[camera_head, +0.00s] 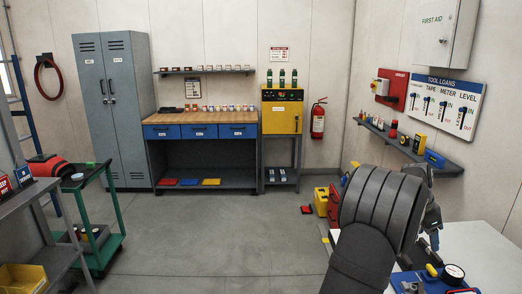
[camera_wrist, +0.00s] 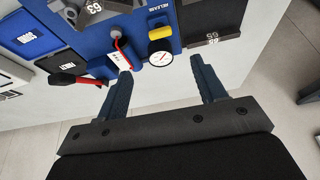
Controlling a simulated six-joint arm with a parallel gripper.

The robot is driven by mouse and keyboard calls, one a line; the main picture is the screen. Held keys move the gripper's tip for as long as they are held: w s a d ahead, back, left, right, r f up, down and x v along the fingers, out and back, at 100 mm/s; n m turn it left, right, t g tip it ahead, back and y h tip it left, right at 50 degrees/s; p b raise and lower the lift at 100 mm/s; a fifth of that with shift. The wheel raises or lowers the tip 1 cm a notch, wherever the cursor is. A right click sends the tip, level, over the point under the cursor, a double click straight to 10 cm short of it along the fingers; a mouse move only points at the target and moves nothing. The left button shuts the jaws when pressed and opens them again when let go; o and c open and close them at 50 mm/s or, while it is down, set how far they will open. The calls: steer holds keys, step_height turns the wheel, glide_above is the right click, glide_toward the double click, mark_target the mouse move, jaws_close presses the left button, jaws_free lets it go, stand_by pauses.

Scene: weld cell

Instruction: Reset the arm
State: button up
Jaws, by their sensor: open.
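My gripper (camera_wrist: 161,70) is open and empty in the wrist view, its two dark blue fingers spread apart. It is over the near edge of a white table, with a blue panel (camera_wrist: 137,72) beyond the fingertips. In the head view my dark arm covers part of the white table (camera_head: 485,250) at the right. The gripper is mostly hidden there.
The blue panel and its gauge (camera_head: 453,273) also show at the head view's lower right. A wall shelf (camera_head: 415,150) holds small items behind the arm. A green cart (camera_head: 98,225) and grey rack (camera_head: 45,210) stand left. The middle floor (camera_head: 220,235) is clear.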

mark_target(432, 268)
steer(key=x, duration=1.3)
steer(key=shift+d+f, duration=0.15)
steer(key=shift+f, duration=0.1)
steer(key=shift+s+r+n, duration=0.15)
steer(key=shift+n, duration=0.45)
steer(key=shift+s+n+t+y, duration=0.15)
steer(key=shift+n+t, duration=0.35)
steer(key=shift+n, duration=0.65)
steer(key=shift+n+t+y, duration=0.15)
steer(key=shift+n+t, duration=0.35)
steer(key=shift+n, duration=0.65)
steer(key=v, duration=1.4)
steer(key=shift+s, duration=0.15)
